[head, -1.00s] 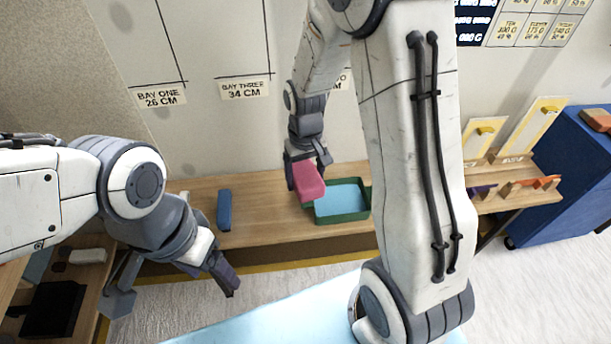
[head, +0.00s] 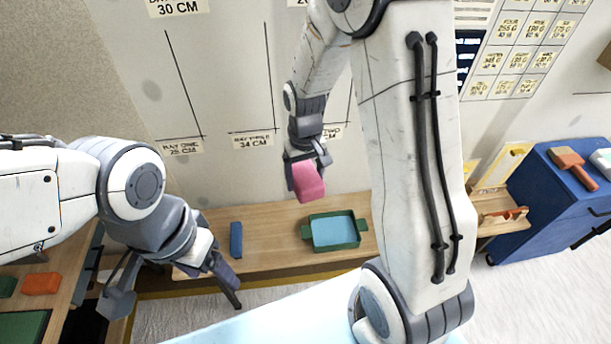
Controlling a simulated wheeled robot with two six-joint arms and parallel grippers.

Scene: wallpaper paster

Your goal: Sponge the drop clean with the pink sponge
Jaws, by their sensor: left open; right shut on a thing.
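The pink sponge (head: 309,184) is held in my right gripper (head: 307,168), which is shut on it. It hangs in front of the wall, above and a little left of a green tray in the head view. My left gripper (head: 228,282) is open and empty at the lower left, in front of the bench edge. The wall carries pencil-like vertical lines with paper labels, such as the 34 cm label (head: 252,139). The drop meant by the task cannot be picked out for certain; my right arm hides part of the wall.
The green tray (head: 361,224) with light blue liquid stands on the wooden bench (head: 270,217). A blue block (head: 236,240) lies to its left. A blue cabinet (head: 560,205) with a brush (head: 570,165) stands at the right. An orange block (head: 41,283) lies at the lower left.

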